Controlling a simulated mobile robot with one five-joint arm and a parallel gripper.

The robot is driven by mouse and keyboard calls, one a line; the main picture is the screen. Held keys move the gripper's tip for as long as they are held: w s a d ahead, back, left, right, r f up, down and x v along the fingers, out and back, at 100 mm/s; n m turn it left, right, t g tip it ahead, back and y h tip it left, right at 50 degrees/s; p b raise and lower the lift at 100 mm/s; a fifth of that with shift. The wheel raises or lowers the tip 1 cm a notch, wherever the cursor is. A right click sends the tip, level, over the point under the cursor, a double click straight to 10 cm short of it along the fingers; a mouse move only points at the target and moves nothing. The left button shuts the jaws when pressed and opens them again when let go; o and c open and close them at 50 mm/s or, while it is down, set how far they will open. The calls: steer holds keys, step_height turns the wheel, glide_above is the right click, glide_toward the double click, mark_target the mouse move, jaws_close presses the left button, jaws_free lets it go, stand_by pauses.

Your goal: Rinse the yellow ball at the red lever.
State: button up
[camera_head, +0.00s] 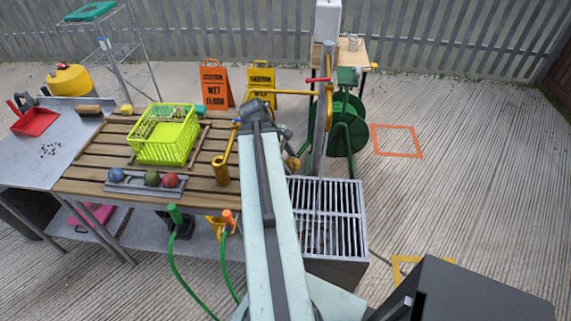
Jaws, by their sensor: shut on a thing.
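My gripper (288,147) is at the far end of my arm, mostly hidden behind it, just left of the tap post. It is shut on a small dull-yellow ball (291,165), of which only the right part shows. The red lever (317,80) sticks out to the left near the top of the grey tap post (322,115). A yellow spout (283,92) also reaches left from the post. The ball is lower than the lever and apart from it. A thin pale streak runs below the post over the grate; I cannot tell whether it is water.
A metal grate basin (345,215) stands below the post. A green hose reel (345,125) stands behind.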

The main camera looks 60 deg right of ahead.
steer(key=s+d+f+b, duration=0.1)
steer(key=s+d, duration=0.1)
steer(key=d, duration=0.4)
steer(key=s+d+f+b, duration=0.1)
steer(key=s+d, duration=0.2)
steer(key=d, duration=0.3)
steer(key=shift+d+f, duration=0.15)
steer(key=shift+f, duration=0.2)
steer(key=shift+r, duration=0.1)
